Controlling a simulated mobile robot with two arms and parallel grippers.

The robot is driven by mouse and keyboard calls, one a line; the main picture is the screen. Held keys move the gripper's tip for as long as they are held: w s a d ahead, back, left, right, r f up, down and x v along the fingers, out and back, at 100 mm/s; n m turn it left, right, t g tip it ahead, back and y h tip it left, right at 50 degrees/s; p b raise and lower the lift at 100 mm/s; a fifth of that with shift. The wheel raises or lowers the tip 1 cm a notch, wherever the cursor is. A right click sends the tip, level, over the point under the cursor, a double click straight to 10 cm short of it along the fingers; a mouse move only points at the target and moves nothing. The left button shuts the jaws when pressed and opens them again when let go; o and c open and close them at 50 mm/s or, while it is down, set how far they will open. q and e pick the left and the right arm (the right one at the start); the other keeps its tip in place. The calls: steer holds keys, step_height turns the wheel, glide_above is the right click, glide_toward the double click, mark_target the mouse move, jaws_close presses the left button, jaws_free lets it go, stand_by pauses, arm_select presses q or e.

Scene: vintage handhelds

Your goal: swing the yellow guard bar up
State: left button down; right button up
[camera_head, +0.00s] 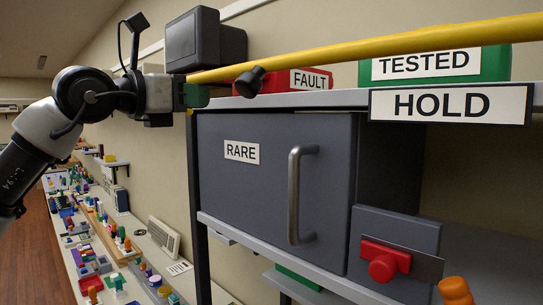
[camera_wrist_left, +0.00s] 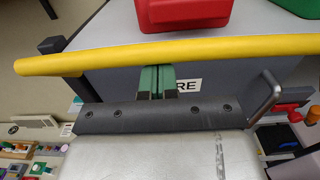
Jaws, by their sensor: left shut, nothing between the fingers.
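The yellow guard bar (camera_head: 370,48) slants across the front of the shelf in the head view, its left end lower, beside my left gripper (camera_head: 196,95). The bar (camera_wrist_left: 230,48) also crosses the whole upper part of the left wrist view. My left gripper (camera_wrist_left: 155,82) shows green fingers pressed together with nothing between them. Their tips are at the bar's lower edge in that view; whether they touch it I cannot tell. The bar's right end is outside the head view. My right gripper is not seen.
A grey RARE cabinet door (camera_head: 270,190) with a metal handle (camera_head: 296,195) is below the bar. A HOLD sign (camera_head: 450,104), a red FAULT bin (camera_head: 310,80) and a green TESTED bin (camera_head: 495,63) are near the bar. A cluttered bench (camera_head: 150,235) runs along the left.

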arm_select(q)
steer(key=shift+w+d+r+p, duration=0.25)
steer(key=shift+r+p, duration=0.3)
steer(key=shift+w+d, duration=0.15)
steer(key=shift+w, duration=0.05)
steer(key=b+v, duration=0.3)
steer(key=v, duration=0.4)
steer(key=shift+s+a+f+b, duration=0.15)
steer(key=shift+s+a+b, duration=0.1)
steer(key=shift+s+b, duration=0.1)
steer(key=shift+w+d, duration=0.1)
steer(key=shift+w, duration=0.05)
